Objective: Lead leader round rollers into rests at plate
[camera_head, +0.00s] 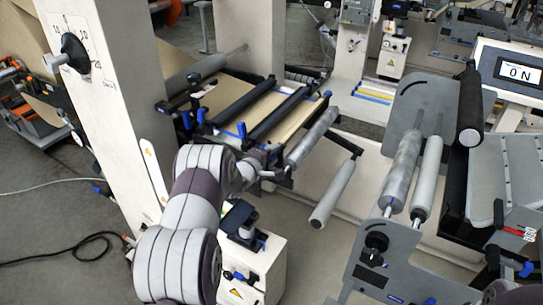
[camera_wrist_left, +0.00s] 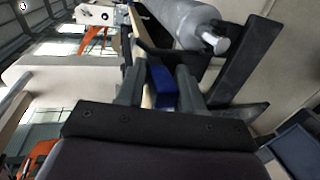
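The tan kraft web (camera_head: 268,108) lies under dark bars in the unwind frame, with blue pieces (camera_head: 241,129) at its edges. My left gripper (camera_head: 272,176) is at the near end of a grey roller (camera_head: 312,137). In the left wrist view its fingers (camera_wrist_left: 160,88) stand apart, with a blue piece (camera_wrist_left: 163,90) and a thin tan strip (camera_wrist_left: 147,88) filling the gap. The strip looks like the leader seen edge-on. A lower grey roller (camera_head: 333,194) is to the right. Two more rollers (camera_head: 402,172) slope beside a grey plate (camera_head: 421,100). My right gripper is out of view.
A white upright post (camera_head: 105,110) with a dial stands left of my left arm. A white box (camera_head: 262,268) with a black top part stands below that arm. A display reading "ON" (camera_head: 518,75) is at the right. A black cable lies on the floor at left.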

